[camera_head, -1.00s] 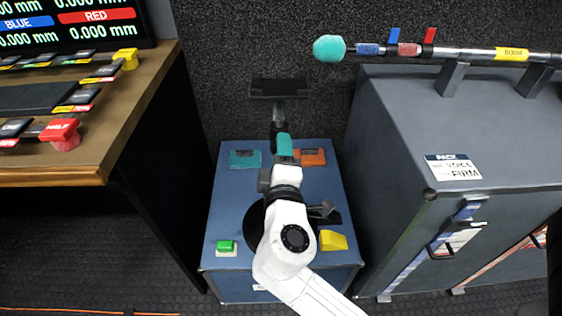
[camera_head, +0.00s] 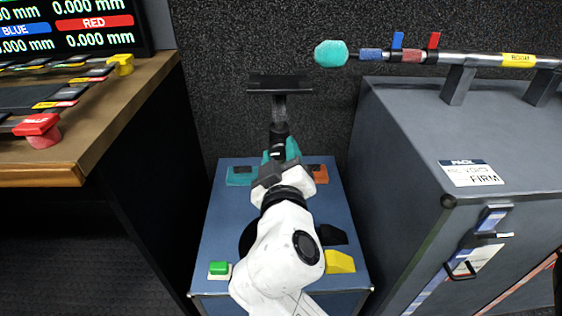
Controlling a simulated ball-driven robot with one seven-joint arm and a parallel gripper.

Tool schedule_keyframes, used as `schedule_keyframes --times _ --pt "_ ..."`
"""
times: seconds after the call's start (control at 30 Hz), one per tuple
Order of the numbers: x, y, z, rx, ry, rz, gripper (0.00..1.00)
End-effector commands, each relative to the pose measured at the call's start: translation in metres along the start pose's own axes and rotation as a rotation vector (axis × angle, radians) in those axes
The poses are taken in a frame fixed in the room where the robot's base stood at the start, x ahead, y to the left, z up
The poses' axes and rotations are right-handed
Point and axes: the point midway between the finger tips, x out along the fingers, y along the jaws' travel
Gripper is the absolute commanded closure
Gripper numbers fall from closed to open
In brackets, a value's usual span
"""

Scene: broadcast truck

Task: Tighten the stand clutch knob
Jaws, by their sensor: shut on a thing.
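The stand rises from the blue case (camera_head: 222,215), with a black plate (camera_head: 280,85) on top of a grey post. Its teal clutch knob (camera_head: 292,150) sits low on the post, around or just behind a black collar; part of it is hidden by my gripper. My gripper (camera_head: 278,160) reaches the knob from the front, at the end of my white arm, and is shut on it. The fingertips are mostly hidden by the wrist. The stand's base is largely hidden by my arm.
A teal block (camera_head: 240,176), an orange block (camera_head: 320,174), a yellow wedge (camera_head: 340,262) and a green button (camera_head: 219,268) are on the case. A desk (camera_head: 110,120) is at left. A grey cabinet (camera_head: 440,120) stands close at right, carrying a boom pole (camera_head: 480,59).

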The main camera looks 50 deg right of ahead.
Motion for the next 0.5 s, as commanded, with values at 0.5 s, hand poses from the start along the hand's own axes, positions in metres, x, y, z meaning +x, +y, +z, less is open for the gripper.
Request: schedule_keyframes --times 0.5 --pt "0.0003 -0.0014 0.0028 0.041 -0.008 -0.002 0.86"
